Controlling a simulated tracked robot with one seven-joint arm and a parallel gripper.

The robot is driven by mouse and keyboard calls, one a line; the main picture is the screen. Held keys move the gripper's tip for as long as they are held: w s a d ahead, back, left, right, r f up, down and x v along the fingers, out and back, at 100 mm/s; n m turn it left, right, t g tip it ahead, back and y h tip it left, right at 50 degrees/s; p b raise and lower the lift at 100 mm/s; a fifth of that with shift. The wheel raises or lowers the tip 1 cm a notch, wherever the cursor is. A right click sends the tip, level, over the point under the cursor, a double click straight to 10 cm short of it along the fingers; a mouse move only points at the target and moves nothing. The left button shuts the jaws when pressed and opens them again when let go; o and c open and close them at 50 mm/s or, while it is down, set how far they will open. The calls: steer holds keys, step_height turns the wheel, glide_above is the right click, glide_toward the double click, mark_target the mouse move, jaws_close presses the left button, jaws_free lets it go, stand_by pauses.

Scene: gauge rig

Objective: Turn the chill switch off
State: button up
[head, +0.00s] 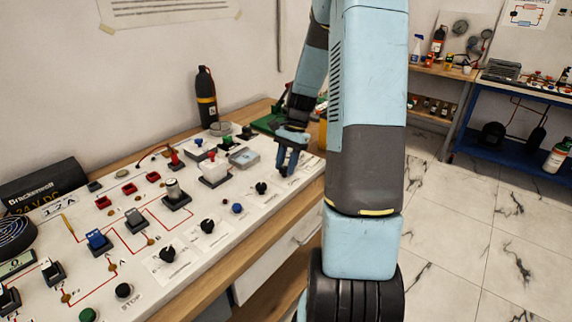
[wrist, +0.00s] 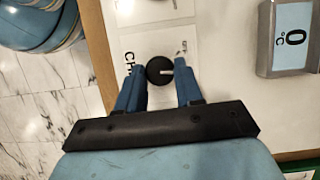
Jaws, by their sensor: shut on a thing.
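The chill switch is a round black knob (wrist: 158,69) on a white label plate in the wrist view. A short white mark on it points to the right of the picture. The letters "CH" show at the left of the plate, partly covered by a finger, and small "OFF" lettering stands to the upper right of the knob. My gripper (wrist: 161,77) has its blue fingers on either side of the knob, shut on it. In the head view my gripper (head: 287,166) is down at the far right end of the panel, and I cannot make out the knob there.
A display box (wrist: 292,38) reading 0 °C stands right of the knob in the wrist view. In the head view other black knobs (head: 261,188), a blue button (head: 237,208) and a white-topped switch (head: 214,170) sit on the panel nearby.

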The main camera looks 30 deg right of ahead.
steer(key=n, duration=0.2)
steer(key=n+g+h, duration=0.1)
steer(key=n, duration=0.1)
steer(key=shift+w+a+n, duration=0.1)
steer(key=shift+w+n, duration=0.1)
steer(key=shift+n, duration=0.1)
steer(key=shift+a+n+g+h, duration=0.1)
steer(key=shift+n+g+h, duration=0.55)
steer(key=shift+n, duration=1.35)
steer(key=o, duration=1)
steer(key=shift+o, duration=0.2)
steer(key=v, duration=1.3)
steer(key=shift+w+r, duration=0.25)
steer(key=shift+r, duration=0.05)
